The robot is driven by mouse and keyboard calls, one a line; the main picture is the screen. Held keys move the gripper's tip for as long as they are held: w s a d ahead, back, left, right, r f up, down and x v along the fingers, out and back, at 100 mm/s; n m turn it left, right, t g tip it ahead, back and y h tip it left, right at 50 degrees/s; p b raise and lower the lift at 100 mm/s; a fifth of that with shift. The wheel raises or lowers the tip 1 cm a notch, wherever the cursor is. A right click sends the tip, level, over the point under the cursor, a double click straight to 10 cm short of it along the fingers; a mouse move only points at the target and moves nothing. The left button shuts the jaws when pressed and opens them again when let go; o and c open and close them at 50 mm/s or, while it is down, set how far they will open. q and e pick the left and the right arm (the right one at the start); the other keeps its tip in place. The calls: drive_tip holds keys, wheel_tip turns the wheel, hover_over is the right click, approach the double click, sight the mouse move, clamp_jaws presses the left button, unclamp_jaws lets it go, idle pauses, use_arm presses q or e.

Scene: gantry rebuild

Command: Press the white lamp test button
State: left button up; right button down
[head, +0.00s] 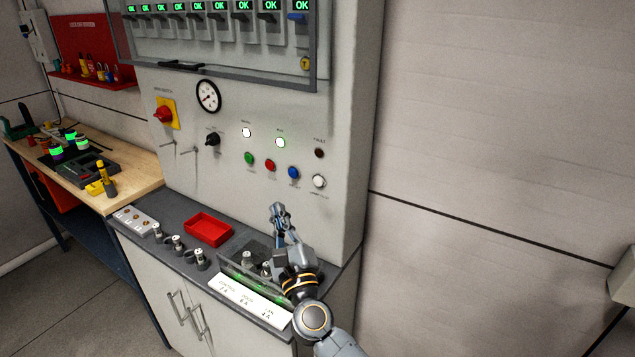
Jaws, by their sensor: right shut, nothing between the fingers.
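The white button (319,181) is at the right end of the lower row on the grey panel, beside green (249,158), red (270,165) and blue (293,172) buttons. Its label is too small to read. My right gripper (277,209) is shut and empty, below and left of the white button and apart from it in the picture. It is above the dark counter. My left gripper is not in view.
A clear-walled tray (228,267) with grey parts lies under my right arm. A red tray (208,229) and a labelled white card (249,300) are on the counter. A black knob (212,139) and a red rotary switch (163,114) stick out of the panel.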

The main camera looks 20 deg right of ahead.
sight(318, 181)
drive_tip(key=w+d+m+h, duration=0.1)
drive_tip(key=m, duration=0.1)
drive_tip(key=d+m+g+h, duration=0.1)
drive_tip(key=h, duration=0.1)
drive_tip(key=shift+w+d+f+m, duration=0.15)
drive_tip(key=shift+w+f+m, duration=0.2)
drive_tip(key=shift+f+m, duration=0.05)
drive_tip(key=shift+w+d+b, duration=0.3)
drive_tip(key=shift+w+d, duration=0.6)
drive_tip(key=shift+d, duration=0.25)
drive_tip(key=shift+w+d+b, duration=0.25)
drive_tip(key=shift+w+d, duration=0.65)
drive_tip(key=shift+d, duration=0.3)
drive_tip(key=shift+w+d+b, duration=0.3)
drive_tip(key=shift+w+d, duration=0.6)
drive_tip(key=shift+d, duration=0.25)
drive_tip(key=shift+w+d, duration=0.25)
drive_tip(key=shift+d, duration=0.05)
